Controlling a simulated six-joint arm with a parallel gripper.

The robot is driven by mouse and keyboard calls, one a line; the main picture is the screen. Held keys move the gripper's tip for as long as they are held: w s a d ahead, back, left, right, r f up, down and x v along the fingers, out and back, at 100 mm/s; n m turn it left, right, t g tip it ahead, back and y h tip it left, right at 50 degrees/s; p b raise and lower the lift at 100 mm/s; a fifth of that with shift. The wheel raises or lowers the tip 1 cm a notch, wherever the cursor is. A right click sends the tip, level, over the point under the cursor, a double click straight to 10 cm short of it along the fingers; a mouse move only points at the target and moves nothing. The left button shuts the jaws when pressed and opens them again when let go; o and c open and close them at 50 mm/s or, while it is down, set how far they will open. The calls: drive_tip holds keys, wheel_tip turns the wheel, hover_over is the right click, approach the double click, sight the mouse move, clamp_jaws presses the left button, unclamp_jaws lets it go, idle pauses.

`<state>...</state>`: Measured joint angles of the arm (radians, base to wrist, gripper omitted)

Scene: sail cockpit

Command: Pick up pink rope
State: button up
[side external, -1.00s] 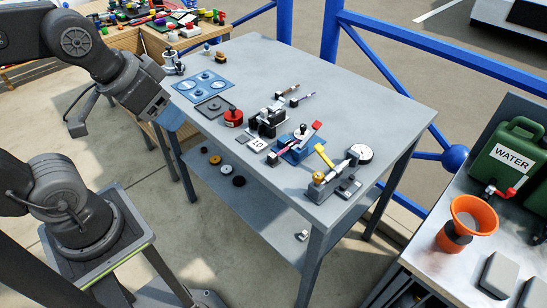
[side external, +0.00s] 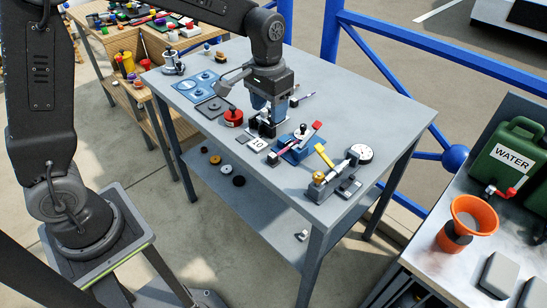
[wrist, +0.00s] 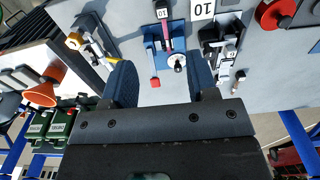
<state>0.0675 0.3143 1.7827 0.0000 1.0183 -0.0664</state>
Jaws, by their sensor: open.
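A thin pink rope (wrist: 166,33) shows as a short strip running into a blue clutch device (wrist: 155,45) in the wrist view. In the side view the pink rope (side external: 284,148) lies at the left of the blue clutch (side external: 302,150), which has a red lever (side external: 317,126). My gripper (side external: 263,113) points down above the table, over the black device just behind and left of the blue clutch. In the wrist view my gripper (wrist: 161,66) is open and empty, its blue fingers on either side of the blue clutch in the picture.
A black device (side external: 268,130) and a yellow-handled device (side external: 328,172) flank the blue clutch. A "10" card (side external: 257,145), a red round container (side external: 232,117) and a white dial (side external: 361,153) are nearby. The table's right part (side external: 385,110) is clear.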

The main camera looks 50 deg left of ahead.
drive_tip(key=w+f, duration=0.1)
drive_tip(key=f, duration=0.1)
hover_over(271, 156)
drive_tip(key=f, duration=0.8)
drive_tip(key=shift+w+d, duration=0.15)
drive_tip(key=shift+d, duration=0.05)
drive_tip(key=shift+a+f, duration=0.2)
drive_tip(key=shift+f, duration=2.4)
drive_tip(key=shift+c, duration=0.5)
clamp_jaws()
